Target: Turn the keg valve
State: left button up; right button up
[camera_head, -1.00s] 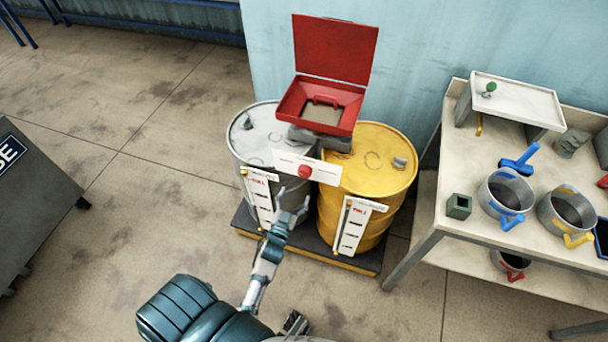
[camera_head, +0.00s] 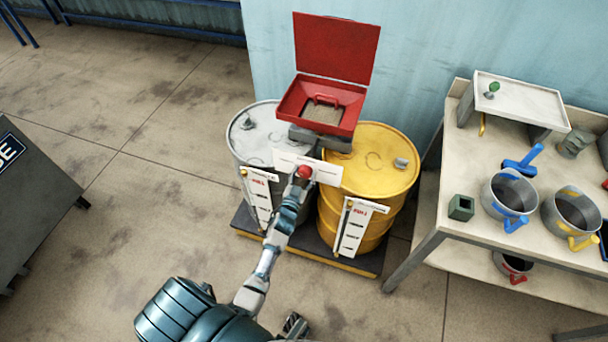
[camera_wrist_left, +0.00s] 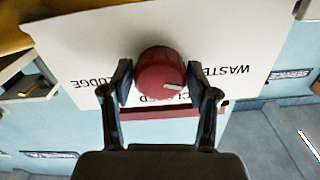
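The keg valve is a round red knob (camera_head: 305,172) with a white mark, on a white sign plate (camera_head: 325,173) in front of the two drums. In the left wrist view the red knob (camera_wrist_left: 160,72) sits between my fingers, and the plate (camera_wrist_left: 90,45) carries upside-down lettering, partly hidden. My left gripper (camera_head: 300,183) is at the knob; in the left wrist view its fingertips (camera_wrist_left: 160,84) stand open on either side, very close to it. Contact cannot be made out. A small dark part of mine shows at the bottom of the head view; I cannot tell if it is my right gripper.
A grey drum (camera_head: 262,135) and a yellow drum (camera_head: 375,165) stand on a low pallet (camera_head: 345,264), with an open red funnel box (camera_head: 322,100) above. White level gauges (camera_head: 350,228) flank my forearm. The right-hand table (camera_head: 455,160) holds pots and tools.

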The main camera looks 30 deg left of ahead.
pick_arm(q)
jog(key=c, duration=0.5)
jog(key=shift+c, duration=0.2)
jog(key=shift+m, duration=0.3)
jog(key=m, duration=0.3)
jog(key=shift+m, duration=0.3)
jog(key=m, duration=0.2)
jog(key=shift+f+m, duration=0.1)
jog(key=shift+m, duration=0.3)
jog(key=m, duration=0.2)
jog(key=shift+d+m, duration=0.1)
jog(key=shift+m, duration=1.3)
jog(key=shift+f+m, duration=0.15)
jog(key=shift+m, duration=0.85)
pick_arm(e)
jog(key=shift+s+r, duration=0.2)
jog(key=shift+r, duration=0.25)
pick_arm(q)
jog(key=shift+s, duration=0.1)
pick_arm(e)
jog(key=shift+w+r, duration=0.15)
